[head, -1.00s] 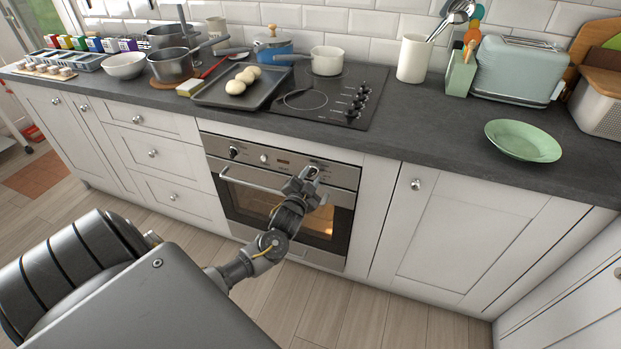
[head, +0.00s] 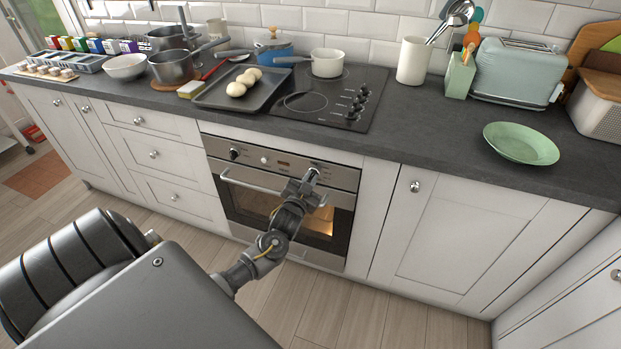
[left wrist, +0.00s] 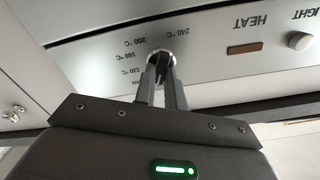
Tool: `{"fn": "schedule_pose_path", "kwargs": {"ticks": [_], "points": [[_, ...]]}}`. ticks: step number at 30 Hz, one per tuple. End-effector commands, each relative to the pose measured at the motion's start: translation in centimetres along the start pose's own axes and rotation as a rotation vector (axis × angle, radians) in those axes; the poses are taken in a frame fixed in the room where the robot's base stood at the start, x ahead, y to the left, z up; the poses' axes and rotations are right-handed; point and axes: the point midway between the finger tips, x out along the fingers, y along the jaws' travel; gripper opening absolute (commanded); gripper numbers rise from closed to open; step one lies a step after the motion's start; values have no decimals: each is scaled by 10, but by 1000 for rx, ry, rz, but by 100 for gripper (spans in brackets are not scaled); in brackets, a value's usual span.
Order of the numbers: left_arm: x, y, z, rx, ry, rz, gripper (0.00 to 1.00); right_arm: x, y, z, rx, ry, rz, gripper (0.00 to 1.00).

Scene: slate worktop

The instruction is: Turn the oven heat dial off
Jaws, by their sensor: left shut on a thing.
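The oven (head: 285,160) is set under the worktop, with a steel control panel and a glowing window. Its heat dial (left wrist: 159,54) shows in the left wrist view as a round knob with a bright rim, beside temperature marks from 120 to 240 °C, upside down there. My left gripper (head: 311,176) is at the right part of the panel, its two fingers (left wrist: 160,75) shut on the dial from either side. The fingers cover much of the dial, so I cannot tell which way its pointer faces. My right gripper is not in view.
A brownish indicator (left wrist: 244,48) under the HEAT label and a white light knob (left wrist: 300,41) are on the panel. The oven door handle (head: 262,186) runs just below my gripper. A hob (head: 330,98), tray (head: 262,98) and green plate (head: 521,143) are on the worktop above.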

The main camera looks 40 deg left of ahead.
Motion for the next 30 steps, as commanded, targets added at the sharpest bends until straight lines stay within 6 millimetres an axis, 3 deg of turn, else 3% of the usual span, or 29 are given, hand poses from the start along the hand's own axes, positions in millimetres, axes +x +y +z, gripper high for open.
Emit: {"fn": "schedule_pose_path", "kwargs": {"ticks": [15,30], "points": [[0,-2,0,-355,-1,0,0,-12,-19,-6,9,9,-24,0],[0,-2,0,-443,0,0,0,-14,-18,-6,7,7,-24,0]]}}
